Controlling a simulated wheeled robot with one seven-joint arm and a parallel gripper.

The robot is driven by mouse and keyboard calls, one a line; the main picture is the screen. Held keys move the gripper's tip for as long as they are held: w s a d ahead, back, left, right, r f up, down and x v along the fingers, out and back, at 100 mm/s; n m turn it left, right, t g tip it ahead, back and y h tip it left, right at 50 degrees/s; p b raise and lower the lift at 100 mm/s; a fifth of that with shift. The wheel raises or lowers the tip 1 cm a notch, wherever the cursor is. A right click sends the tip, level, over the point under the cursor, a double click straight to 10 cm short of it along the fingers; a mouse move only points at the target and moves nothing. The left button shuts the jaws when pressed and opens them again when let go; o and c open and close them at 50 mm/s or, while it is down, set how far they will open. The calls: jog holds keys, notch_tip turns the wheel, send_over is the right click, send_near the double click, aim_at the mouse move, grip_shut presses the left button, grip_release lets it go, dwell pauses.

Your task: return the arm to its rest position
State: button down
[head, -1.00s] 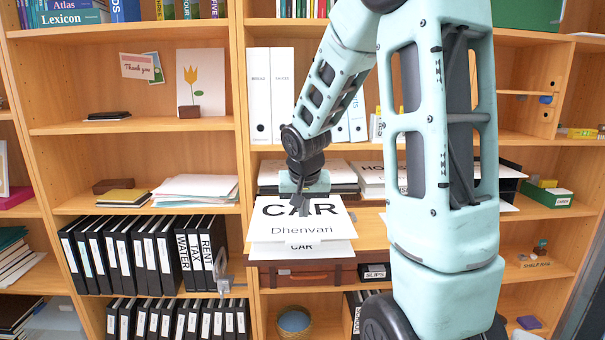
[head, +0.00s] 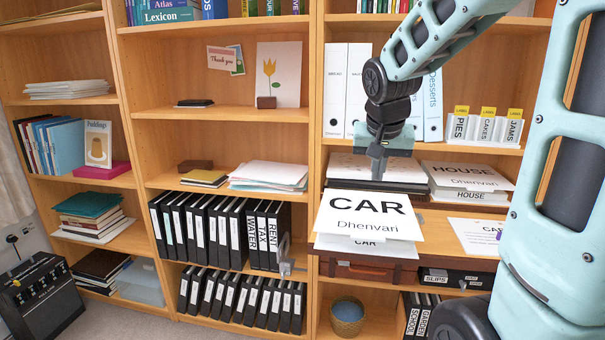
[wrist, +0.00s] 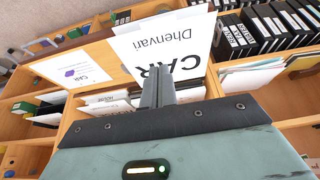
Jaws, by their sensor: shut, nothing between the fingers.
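In the wrist view the shut fingers (wrist: 158,88) point toward the CAR sheet (wrist: 165,45). The white CAR sheet marked Dhenvari (head: 368,215) lies on top of another CAR sheet (head: 367,245), over a brown case (head: 370,270). I cannot tell whether the fingertips touch the sheet. My arm reaches in from the upper right.
Stacked trays (head: 350,170) stand behind the gripper, with HOUSE papers (head: 467,176) to their right. White binders (head: 348,90) and label boxes (head: 485,128) fill the shelf above. Black binders (head: 215,235) stand to the left. A shelf board (head: 440,235) juts out beside the CAR sheets.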

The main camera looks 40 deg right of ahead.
jog(key=a+f+n+y, duration=0.1)
jog(key=a+f+n, duration=0.25)
jog(key=a, duration=0.65)
jog(key=a+f+n+y, duration=0.2)
jog(key=a+n, duration=0.2)
jog(key=a, duration=0.6)
jog(key=s+a+f+n+g, duration=0.1)
jog(key=s+a+f+n, duration=0.1)
jog(key=s+a, duration=0.3)
jog(key=s+a+f+n+g, duration=0.1)
jog(key=s+a+f+n, duration=0.1)
jog(key=s+a+n, duration=0.2)
jog(key=s+a+f+n+g+y, duration=0.1)
jog(key=s+a+f+n, duration=0.1)
jog(key=s+a+n, duration=0.2)
jog(key=s+a, duration=0.2)
jog(key=a, duration=0.2)
jog(key=shift+a+f, duration=0.25)
jog(key=shift+a, duration=0.15)
